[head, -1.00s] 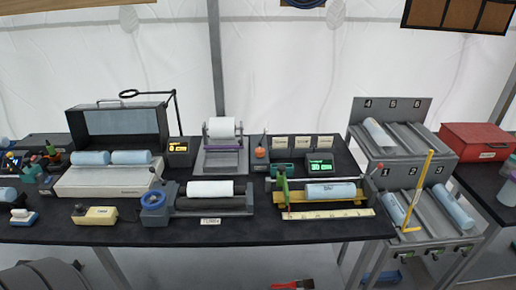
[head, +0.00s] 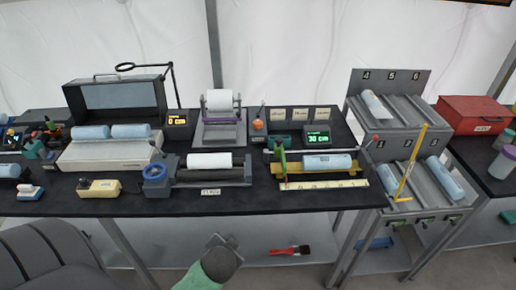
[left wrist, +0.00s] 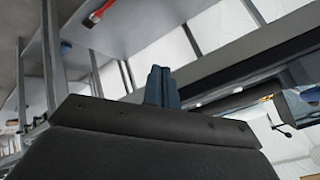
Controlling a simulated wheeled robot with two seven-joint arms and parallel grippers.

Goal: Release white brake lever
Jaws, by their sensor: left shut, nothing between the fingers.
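I cannot clearly make out a white brake lever in the head view. The roll stand (head: 220,133) at the table's back middle holds a white roll (head: 220,101) above a purple bar. My right gripper is not in view.
The black table (head: 120,208) is crowded. A yellow tray (head: 300,166) with a blue roll stands right of the middle, behind a ruler (head: 322,184). A numbered rack (head: 389,146) stands at the right. A red brush (head: 290,250) lies on the lower shelf.

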